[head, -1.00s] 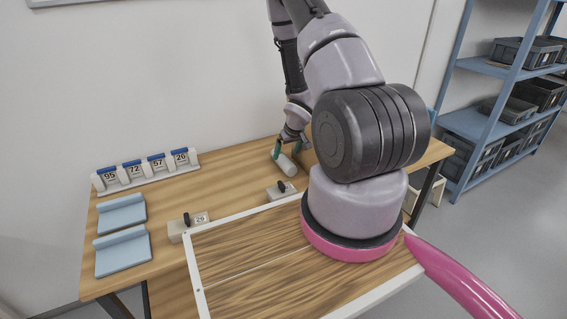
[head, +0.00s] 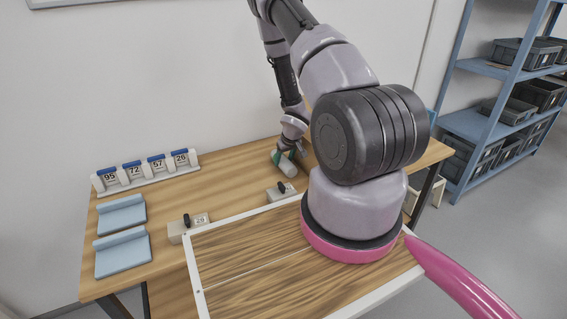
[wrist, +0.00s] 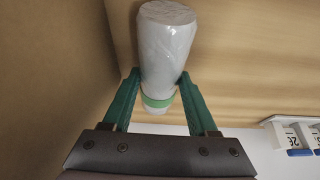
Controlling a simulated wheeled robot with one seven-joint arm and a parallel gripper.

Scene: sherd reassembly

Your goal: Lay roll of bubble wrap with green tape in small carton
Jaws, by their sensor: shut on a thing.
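The roll of bubble wrap (wrist: 168,48) is whitish, with a band of green tape (wrist: 158,101) near its lower end in the wrist view. My gripper (wrist: 157,88) has its green fingers on both sides of the roll, shut on it near the tape. In the head view my gripper (head: 291,151) is at the back of the table, with the roll (head: 287,167) tilted below it. A brown cardboard-like wall (wrist: 45,75) fills the left of the wrist view, close beside the roll. It may be the small carton, which the arm mostly hides in the head view.
A row of number cards (head: 147,170) stands at the back left of the wooden table (head: 235,172). Two light blue pieces (head: 122,252) lie at the left. Small blocks (head: 189,227) stand by a white-framed board (head: 240,262) in front. Blue shelves (head: 480,122) are at the right.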

